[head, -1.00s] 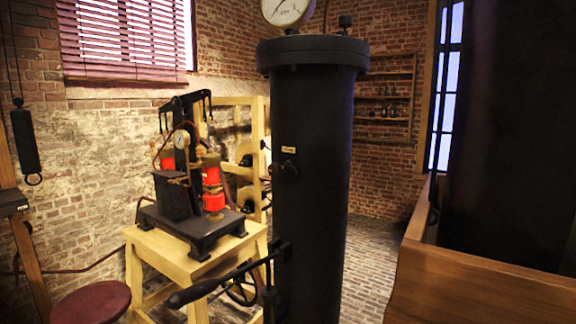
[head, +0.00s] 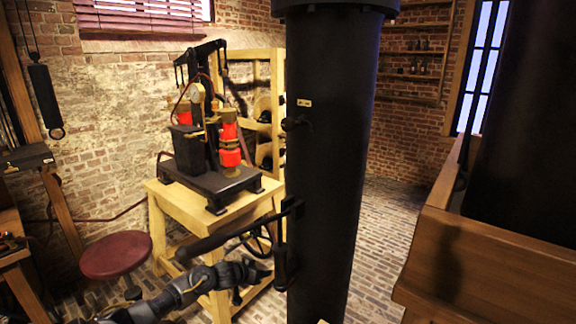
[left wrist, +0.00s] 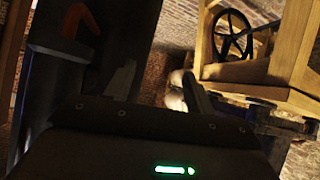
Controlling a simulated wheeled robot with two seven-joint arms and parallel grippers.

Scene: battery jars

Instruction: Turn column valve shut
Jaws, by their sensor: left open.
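The tall black column (head: 325,170) stands in the middle of the head view. A small dark column valve (head: 294,122) sticks out from its left side, just below a small pale label plate (head: 304,102). My left gripper (head: 252,280) is low, left of the column and well below the valve, near the yellow table's legs. It is open and apart from the valve. In the left wrist view its two fingers (left wrist: 160,82) stand apart with nothing clearly between them. I cannot make out the valve in that view. My right gripper is not in view.
A long dark lever (head: 215,240) reaches left from the column, just above my left gripper. A yellow table (head: 190,205) carries a pump-like apparatus with red cylinders (head: 229,150). A spoked wheel (left wrist: 234,35) sits beneath it. A red stool (head: 115,253) stands left; a wooden partition (head: 490,255) stands right.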

